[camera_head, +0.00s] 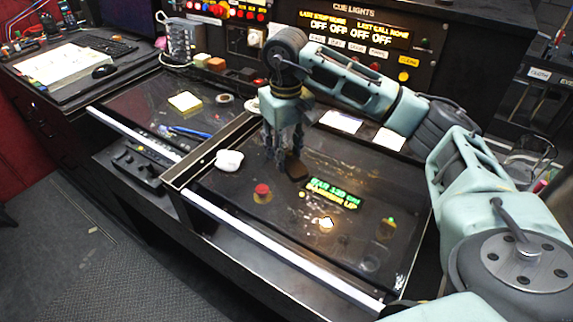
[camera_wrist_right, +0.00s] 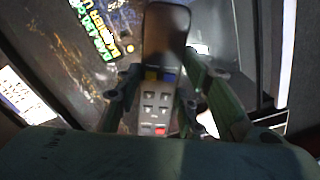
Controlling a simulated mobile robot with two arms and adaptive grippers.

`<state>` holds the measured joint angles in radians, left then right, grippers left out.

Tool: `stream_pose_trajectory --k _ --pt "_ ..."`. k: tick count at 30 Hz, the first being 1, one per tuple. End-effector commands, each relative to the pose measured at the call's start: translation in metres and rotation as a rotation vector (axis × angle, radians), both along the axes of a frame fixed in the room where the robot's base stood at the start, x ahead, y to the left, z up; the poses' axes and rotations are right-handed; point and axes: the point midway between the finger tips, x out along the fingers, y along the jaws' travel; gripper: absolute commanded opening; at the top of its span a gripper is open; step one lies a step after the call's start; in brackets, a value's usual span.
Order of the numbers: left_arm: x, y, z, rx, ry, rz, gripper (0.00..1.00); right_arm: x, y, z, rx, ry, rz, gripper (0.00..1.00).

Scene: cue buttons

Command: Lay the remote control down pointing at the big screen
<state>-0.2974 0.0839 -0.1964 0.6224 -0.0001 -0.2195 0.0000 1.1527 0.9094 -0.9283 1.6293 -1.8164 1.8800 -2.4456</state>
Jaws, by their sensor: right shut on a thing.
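My right gripper (camera_head: 283,160) points down over the dark desk panel, with its fingers closed around the remote control. In the right wrist view the remote (camera_wrist_right: 158,90) is a long dark handset between the fingers (camera_wrist_right: 155,95), with grey, yellow, blue and red keys. Its dark, rounded end reaches beyond the fingers. In the head view only a dark brown end (camera_head: 296,171) shows beside the fingertips; whether it touches the panel I cannot tell. A dark screen (camera_head: 125,14) is partly visible at the top left; I cannot tell if it is the big screen. My left gripper is out of view.
The desk panel (camera_head: 225,195) holds a red button (camera_head: 262,190), a lit button (camera_head: 326,223), a green-lettered display (camera_head: 332,194) and a white lump (camera_head: 229,160). The cue lights console (camera_head: 355,35) stands behind. A yellow note block (camera_head: 185,101) and blue pen (camera_head: 190,132) lie left.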

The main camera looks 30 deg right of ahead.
Motion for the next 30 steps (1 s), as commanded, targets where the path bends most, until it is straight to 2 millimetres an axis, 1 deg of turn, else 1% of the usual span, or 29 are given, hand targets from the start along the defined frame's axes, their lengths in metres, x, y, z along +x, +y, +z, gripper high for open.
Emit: stream_pose_trajectory --k 2,9,17,22,23,28,30 --pt "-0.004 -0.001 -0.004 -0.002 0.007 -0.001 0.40 0.001 0.000 -0.005 0.000 -0.001 0.002 0.06" --pt "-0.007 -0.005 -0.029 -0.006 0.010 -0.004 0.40 0.000 0.000 -0.040 0.001 0.001 0.002 0.06" --pt "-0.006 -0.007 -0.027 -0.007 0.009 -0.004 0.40 0.001 0.000 -0.040 0.000 -0.001 0.002 0.06" --pt "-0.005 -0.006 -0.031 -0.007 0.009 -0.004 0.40 0.001 0.000 -0.045 0.000 -0.001 0.001 0.06" --pt "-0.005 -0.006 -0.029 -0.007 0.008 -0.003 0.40 0.001 0.000 -0.044 0.000 -0.001 0.001 0.38" --pt "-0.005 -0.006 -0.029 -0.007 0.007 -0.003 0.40 0.001 0.000 -0.043 0.000 0.000 0.001 0.53" --pt "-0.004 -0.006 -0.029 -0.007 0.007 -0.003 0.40 0.001 0.000 -0.043 0.000 0.000 0.001 0.54"
